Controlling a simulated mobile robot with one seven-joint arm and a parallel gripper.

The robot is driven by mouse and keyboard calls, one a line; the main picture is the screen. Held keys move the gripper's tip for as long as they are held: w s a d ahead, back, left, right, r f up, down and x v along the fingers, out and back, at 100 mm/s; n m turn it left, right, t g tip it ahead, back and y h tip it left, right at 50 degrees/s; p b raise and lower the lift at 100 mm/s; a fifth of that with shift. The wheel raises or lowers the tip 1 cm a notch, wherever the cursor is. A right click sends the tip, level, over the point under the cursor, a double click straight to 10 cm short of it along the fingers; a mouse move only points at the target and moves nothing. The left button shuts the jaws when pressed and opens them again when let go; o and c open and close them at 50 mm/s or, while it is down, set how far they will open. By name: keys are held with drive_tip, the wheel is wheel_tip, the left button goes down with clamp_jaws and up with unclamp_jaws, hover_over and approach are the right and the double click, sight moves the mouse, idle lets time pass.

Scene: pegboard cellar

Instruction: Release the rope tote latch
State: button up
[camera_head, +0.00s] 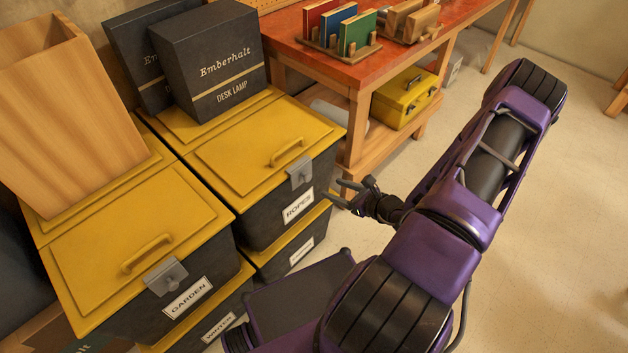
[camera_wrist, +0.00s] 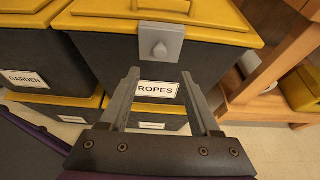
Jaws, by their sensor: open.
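The rope tote (camera_head: 278,195) is a dark grey box with a yellow lid and a white label reading ROPES. It stands on top of another tote. Its latch (camera_head: 300,171) is a grey plate at the front edge of the lid. The latch also shows in the wrist view (camera_wrist: 160,43), with a small knob, above the ROPES label. My gripper (camera_head: 352,190) is open and empty, to the right of the label in the head view. In the wrist view my gripper's fingers (camera_wrist: 158,76) point toward the tote front, spread on either side below the latch and apart from it.
The GARDEN tote (camera_head: 125,262) stands to the left with its own latch. Open floor lies right.

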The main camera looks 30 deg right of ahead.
sight(309, 179)
drive_tip(key=x, duration=0.9)
drive_tip(key=shift+w+a+f, duration=0.1)
drive_tip(key=shift+w+f, duration=0.05)
drive_tip(key=shift+w, duration=0.1)
drive_tip(key=shift+c, duration=0.2)
clamp_jaws()
idle(0.8)
